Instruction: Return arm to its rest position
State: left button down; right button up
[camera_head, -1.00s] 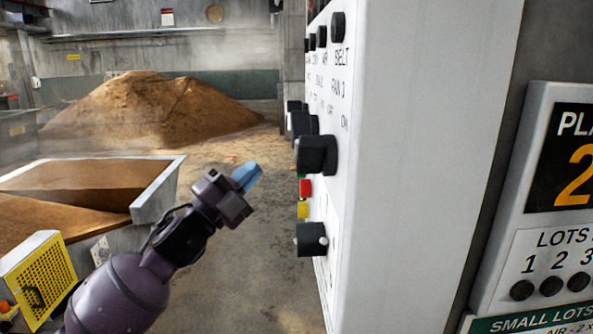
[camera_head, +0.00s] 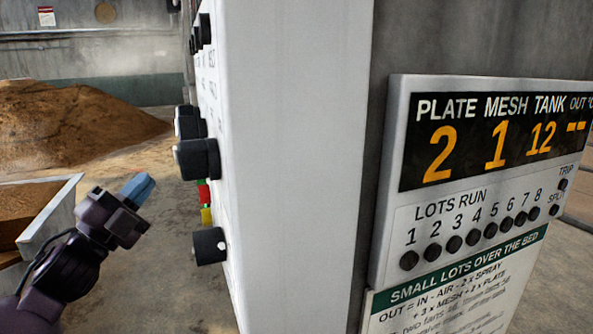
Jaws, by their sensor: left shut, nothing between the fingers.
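My left gripper (camera_head: 138,189) is in the lower left of the head view, with its blue fingertips together and nothing between them. It points up and to the right. A gap of floor shows between it and the control panel (camera_head: 290,150), a tall white box with black knobs on its left face. The lowest black knob (camera_head: 208,246) is nearest to the gripper's right in the picture. My right gripper is not in view.
A grey display board (camera_head: 398,160) reads PLATE 2, MESH 1, TANK 12. A small-lots sign (camera_head: 470,290) hangs below it. A grain trough (camera_head: 62,215) is at the left. A brown grain heap (camera_head: 60,125) lies behind. Floor (camera_head: 160,270) is clear between trough and panel.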

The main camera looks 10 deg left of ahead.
pick_arm(q)
notch_tip(320, 180, down, 27)
jog(key=a+n+g+y, duration=0.1)
jog(key=n+g+y, duration=0.3)
jog(key=n+y, duration=0.8)
jog(key=s+d+f+n+g+h, duration=0.1)
jog(key=s+d+f+n+g, duration=0.2)
jog(key=s+f, duration=0.6)
jog(key=s+d+f+n+g, duration=0.3)
jog(key=s+d+f+n, duration=0.1)
jog(key=s+f, duration=0.6)
notch_tip(320, 180, down, 3)
jog(key=shift+d+f+n+g+h+b, duration=0.2)
jog(key=shift+n+g+h+b, duration=0.15)
jog(key=shift+n, duration=0.35)
